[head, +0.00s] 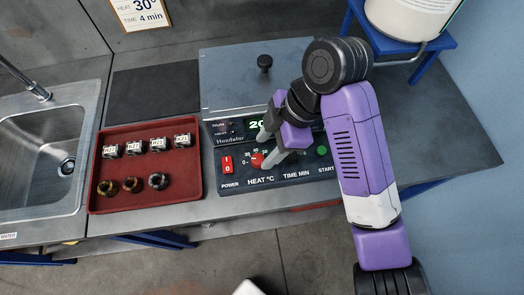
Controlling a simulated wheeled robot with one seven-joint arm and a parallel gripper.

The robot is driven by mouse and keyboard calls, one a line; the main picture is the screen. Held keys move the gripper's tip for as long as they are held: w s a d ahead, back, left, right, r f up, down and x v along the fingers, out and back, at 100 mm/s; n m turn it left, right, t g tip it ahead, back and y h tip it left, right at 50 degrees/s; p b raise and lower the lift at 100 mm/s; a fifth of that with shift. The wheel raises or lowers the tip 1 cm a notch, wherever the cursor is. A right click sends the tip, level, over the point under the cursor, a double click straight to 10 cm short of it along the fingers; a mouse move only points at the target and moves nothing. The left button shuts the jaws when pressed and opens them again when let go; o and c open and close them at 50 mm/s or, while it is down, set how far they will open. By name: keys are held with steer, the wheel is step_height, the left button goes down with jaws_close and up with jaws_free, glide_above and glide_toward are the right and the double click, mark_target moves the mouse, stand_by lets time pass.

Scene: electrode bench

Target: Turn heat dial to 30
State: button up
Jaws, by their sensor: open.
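The heat dial (257,160) is a red knob on the dark control panel, above the "HEAT °C" label. My gripper (266,150) is open at the heat dial, with its two grey fingers around or just over it; I cannot tell whether they touch it. A green display (256,125) above the dial is partly hidden by my gripper; its visible digits start with "20". A card (140,12) on the back wall reads heat 30° and time 4 min. The time dial is hidden behind my gripper and arm.
A red power switch (227,165) is left of the dial and a green start button (322,151) is right. A red tray (150,203) with labelled blocks and rings stands left, beside a sink (40,140). A blue stand (432,52) holds a white container (408,15).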

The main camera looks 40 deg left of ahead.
mark_target(258, 158)
steer(key=shift+b+x, duration=0.3)
steer(key=shift+x, duration=1.85)
steer(key=shift+c, duration=0.4)
jaws_close()
